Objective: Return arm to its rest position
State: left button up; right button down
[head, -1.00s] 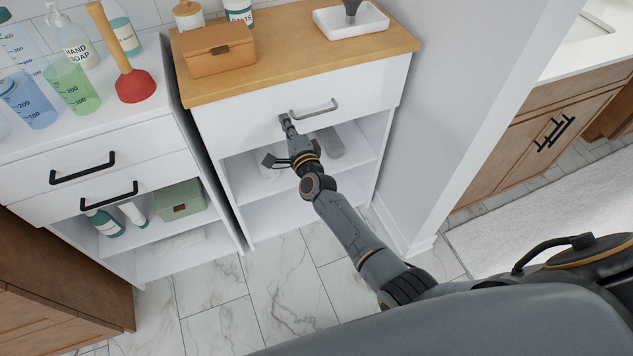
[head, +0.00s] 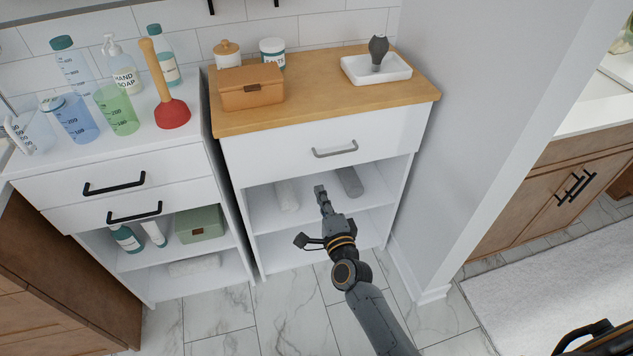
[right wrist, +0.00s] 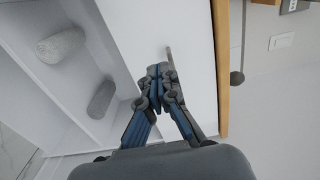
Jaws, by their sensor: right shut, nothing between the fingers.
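My right arm (head: 380,318) reaches in from the bottom of the head view. My right gripper (head: 320,190) is shut and empty, in front of the open shelf of the wood-topped white cabinet (head: 240,160). It is below and apart from the closed drawer's grey handle (head: 335,149). In the right wrist view the closed fingers (right wrist: 158,70) point toward the drawer front (right wrist: 180,55), with part of the handle (right wrist: 169,53) just beyond them. My left gripper is not in view.
Rolled towels (head: 287,196) lie on the shelf behind the gripper. A second white cabinet (head: 100,160) with bottles and a plunger (head: 172,112) stands at left. A grey wall (head: 440,190) rises close on the right. Marble floor (head: 290,315) is clear in front.

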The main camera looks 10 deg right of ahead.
jog(key=s+f+n+g+p, duration=0.1)
jog(key=s+f+n+g, duration=0.25)
jog(key=s+f, duration=0.4)
jog(key=s+f+n+g+y, duration=0.15)
jog(key=s+f+n, duration=0.3)
jog(key=f, duration=0.65)
jog(key=s+f+n+g+p, duration=0.1)
jog(key=s+f+n+g, duration=0.2)
jog(key=s+f, duration=0.5)
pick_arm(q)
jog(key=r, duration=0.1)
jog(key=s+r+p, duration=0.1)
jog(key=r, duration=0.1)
pick_arm(e)
jog(key=s+d+f+n+g, duration=0.3)
jog(key=s+f, duration=0.2)
jog(key=s, duration=0.5)
jog(key=s+d+f+n+g+h, duration=0.1)
jog(key=s+d+f+n+g, duration=0.2)
jog(key=s, duration=0.7)
jog(key=s+d+f+n+g+h, duration=0.1)
jog(key=s+d+f+n+g, duration=0.2)
jog(key=s+f, duration=0.4)
jog(key=s, duration=0.3)
jog(key=shift+s+f, duration=0.35)
jog(key=shift+w+a, duration=0.1)
